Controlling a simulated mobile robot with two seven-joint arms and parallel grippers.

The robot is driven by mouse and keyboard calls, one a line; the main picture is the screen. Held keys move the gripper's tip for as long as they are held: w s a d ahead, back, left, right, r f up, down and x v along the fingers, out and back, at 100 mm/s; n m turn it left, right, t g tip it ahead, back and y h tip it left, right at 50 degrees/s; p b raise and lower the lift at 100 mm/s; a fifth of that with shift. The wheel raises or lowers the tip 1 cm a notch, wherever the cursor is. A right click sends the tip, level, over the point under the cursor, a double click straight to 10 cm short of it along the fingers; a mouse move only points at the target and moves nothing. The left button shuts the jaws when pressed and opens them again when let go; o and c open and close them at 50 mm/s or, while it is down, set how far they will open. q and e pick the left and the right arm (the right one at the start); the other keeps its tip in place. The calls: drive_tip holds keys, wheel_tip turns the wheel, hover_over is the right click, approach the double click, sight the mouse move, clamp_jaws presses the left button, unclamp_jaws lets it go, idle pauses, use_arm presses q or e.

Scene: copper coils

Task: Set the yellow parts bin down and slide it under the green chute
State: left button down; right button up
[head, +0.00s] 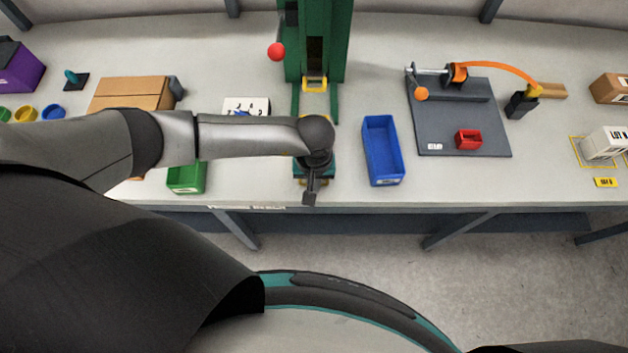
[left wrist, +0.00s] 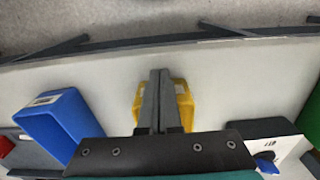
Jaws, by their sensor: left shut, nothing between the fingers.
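The yellow parts bin (left wrist: 185,103) shows in the left wrist view behind and on both sides of my finger tips, and it seems to stand on the table. In the head view my arm and gripper hide nearly all of it. My left gripper (head: 310,197) is above the bench near its front edge; its fingers (left wrist: 160,75) are shut with nothing between them. I cannot tell whether they touch the bin. The green chute (head: 333,105) is at the foot of the tall green machine, behind my gripper, with a yellow part (head: 315,84) on it. My right gripper is out of view.
A blue bin (head: 382,150) stands just right of my gripper, and a green bin (head: 187,177) to its left. A cardboard box (head: 130,93) is at left. The bench's front edge (head: 440,204) is close.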

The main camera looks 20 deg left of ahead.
use_arm(q)
drive_tip(key=shift+w, duration=0.15)
drive_tip(key=shift+w+a+f+b, duration=0.15)
drive_tip(key=shift+w+a+b, duration=0.05)
drive_tip(key=shift+w+b, duration=0.35)
drive_tip(key=w+b, duration=0.2)
drive_tip(key=w+a+b, duration=0.1)
drive_tip(key=w+b, duration=0.2)
drive_tip(key=w+a+b, duration=0.1)
drive_tip(key=w+b, duration=0.1)
drive_tip(key=w, duration=0.1)
drive_tip(key=shift+a+f+b, duration=0.1)
drive_tip(key=shift+a+b, duration=0.05)
drive_tip(key=shift+b, duration=0.2)
drive_tip(key=shift+w+a+r+b, duration=0.1)
drive_tip(key=shift+w+a+b, duration=0.05)
drive_tip(key=shift+w+b, duration=0.35)
drive_tip(key=shift+w+a+r+b, duration=0.1)
drive_tip(key=shift+w+a+b, duration=0.05)
drive_tip(key=shift+w+b, duration=0.3)
drive_tip(key=shift+r, duration=0.1)
